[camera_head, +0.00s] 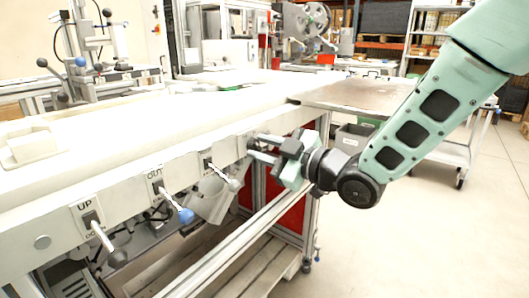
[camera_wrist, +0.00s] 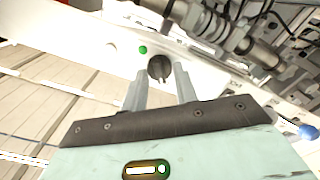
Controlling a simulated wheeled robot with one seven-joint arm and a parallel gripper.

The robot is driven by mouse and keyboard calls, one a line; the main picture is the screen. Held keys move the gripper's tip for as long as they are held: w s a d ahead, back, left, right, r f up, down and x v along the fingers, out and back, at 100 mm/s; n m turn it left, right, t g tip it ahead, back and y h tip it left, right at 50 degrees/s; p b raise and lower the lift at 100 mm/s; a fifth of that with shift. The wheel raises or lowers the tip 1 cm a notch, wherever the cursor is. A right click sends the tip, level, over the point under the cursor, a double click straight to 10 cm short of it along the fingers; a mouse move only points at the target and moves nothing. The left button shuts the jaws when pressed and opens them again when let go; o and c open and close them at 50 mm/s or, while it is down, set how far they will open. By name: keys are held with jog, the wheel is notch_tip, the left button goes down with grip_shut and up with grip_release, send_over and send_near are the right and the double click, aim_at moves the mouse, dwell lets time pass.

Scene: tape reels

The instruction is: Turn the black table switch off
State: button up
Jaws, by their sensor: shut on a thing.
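The black table switch (camera_wrist: 160,67) is a dark round knob on the white front panel, seen between the fingertips in the wrist view. My gripper (camera_wrist: 161,78) has one finger on each side of it and is shut on it. In the head view my gripper (camera_head: 262,150) reaches the right end of the white panel from the right. There the fingers and the gripper body largely hide the switch. The switch's exact turn position is hard to read.
A small green button (camera_wrist: 142,49) sits beside the switch. Along the panel to the left stand a white-tipped lever (camera_head: 226,177), a blue-knobbed lever (camera_head: 182,212) and a black-knobbed lever (camera_head: 108,246). The floor (camera_head: 400,250) at the right is free.

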dwell(0.3)
jog(key=o, duration=1)
jog(key=shift+c, duration=0.2)
jog(key=shift+s+d, duration=0.1)
jog(key=b+v, duration=1)
jog(key=v, duration=0.7)
jog(key=shift+d+f, duration=0.1)
jog(key=shift+f, duration=0.05)
